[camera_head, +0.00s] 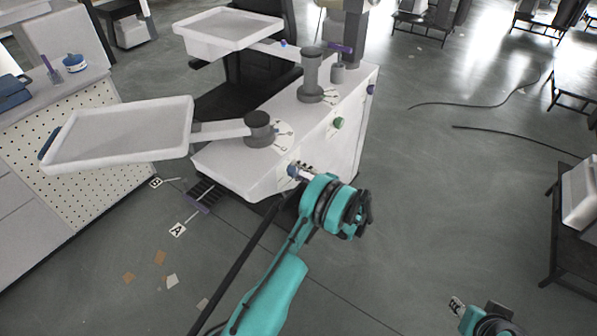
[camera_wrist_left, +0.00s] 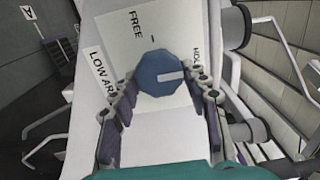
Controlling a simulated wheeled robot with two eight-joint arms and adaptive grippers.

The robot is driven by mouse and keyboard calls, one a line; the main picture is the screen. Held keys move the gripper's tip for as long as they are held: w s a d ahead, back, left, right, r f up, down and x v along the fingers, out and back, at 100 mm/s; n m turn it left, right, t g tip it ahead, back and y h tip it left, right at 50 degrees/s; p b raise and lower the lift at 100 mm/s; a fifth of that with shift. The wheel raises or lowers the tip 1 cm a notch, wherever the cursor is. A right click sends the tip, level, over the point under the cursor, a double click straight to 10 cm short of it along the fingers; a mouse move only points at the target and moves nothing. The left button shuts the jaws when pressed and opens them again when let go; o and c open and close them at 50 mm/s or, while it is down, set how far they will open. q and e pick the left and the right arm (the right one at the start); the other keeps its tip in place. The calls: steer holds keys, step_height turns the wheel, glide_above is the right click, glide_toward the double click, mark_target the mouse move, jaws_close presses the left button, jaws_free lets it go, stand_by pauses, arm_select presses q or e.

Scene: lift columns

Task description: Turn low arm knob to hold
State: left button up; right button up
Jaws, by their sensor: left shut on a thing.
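The low arm knob (camera_wrist_left: 160,72) is blue and many-sided, on the white face of the lift column unit, between the fingers of my left gripper (camera_wrist_left: 162,100). Its white pointer line points right, towards the partly hidden HOLD label (camera_wrist_left: 196,62). The FREE label (camera_wrist_left: 137,24) is above left of the knob, and the LOW ARM label (camera_wrist_left: 101,72) is to its left, partly covered by a finger. In the head view my left gripper (camera_head: 303,173) is shut on the knob at the unit's front face. My right gripper (camera_head: 487,318) is at the bottom edge, its fingers unclear.
The white unit (camera_head: 235,175) carries a low tray arm (camera_head: 220,129) and a higher tray (camera_head: 228,28). A green knob (camera_head: 338,122) is further along its side. A pegboard bench (camera_head: 90,130) stands at left.

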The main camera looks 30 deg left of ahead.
stand_by(0.5)
arm_select(q)
steer(key=o, duration=1.1)
steer(key=s+d, duration=0.1)
steer(key=d, duration=1.1)
